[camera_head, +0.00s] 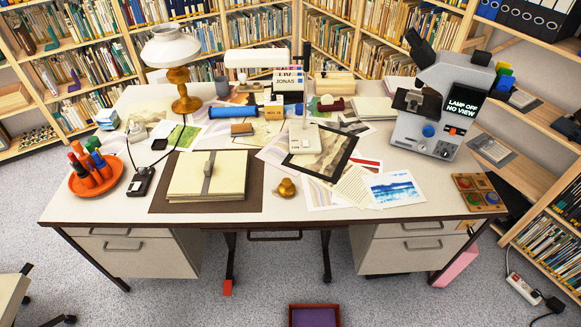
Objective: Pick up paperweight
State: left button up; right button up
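A small brass, rounded object with a knob on top, which looks like the paperweight (286,188), sits near the front middle of the desk top (330,214). It stands just right of the brown desk mat (255,194) and left of some loose prints and papers (319,192). Nothing covers it in this view. Neither of my grippers shows in the head view.
A stack of cream folders (207,178) lies on the mat. A lamp (171,52), an orange tray of markers (82,185), and a microscope-like device (432,112) stand on the desk. A purple-lined box (314,317) is on the floor in front.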

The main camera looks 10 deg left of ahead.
aim_at(286, 189)
jog(key=k+l, duration=0.3)
jog(key=l, duration=0.15)
jog(key=k+l+u, duration=0.1)
jog(key=k+l, duration=0.2)
jog(key=l, duration=0.15)
